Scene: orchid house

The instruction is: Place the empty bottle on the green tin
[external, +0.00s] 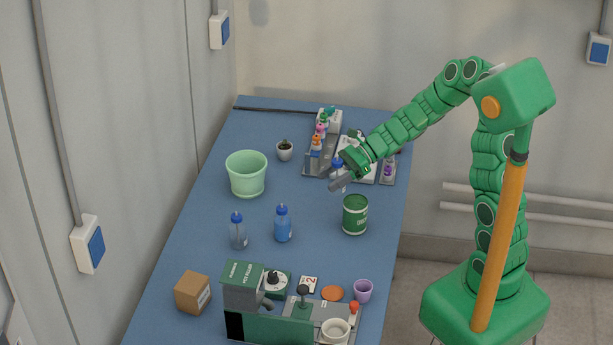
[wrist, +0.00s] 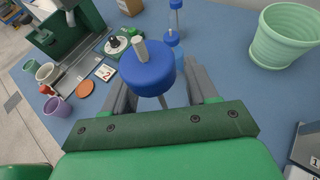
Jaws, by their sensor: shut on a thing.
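My gripper (external: 335,181) is shut on a blue-capped bottle (external: 338,173), above the far half of the table. In the wrist view the bottle's blue cap (wrist: 148,72) with a pale spout stands between the fingers; its body is mostly hidden below. The body looks pale and clear in the external view, but its contents are hard to tell. The green tin (external: 355,214) with a pale label stands upright on the blue table, nearer the external camera than my gripper and slightly right. Nothing rests on its top. I cannot make out the tin in the wrist view.
A clear bottle (external: 238,231) and a blue bottle (external: 283,223) stand left of the tin. A mint pot (external: 247,174) is farther left. A rack (external: 316,160) of small bottles is behind my gripper. A green machine (external: 268,312), purple cup (external: 363,291) and cardboard box (external: 193,292) are in front.

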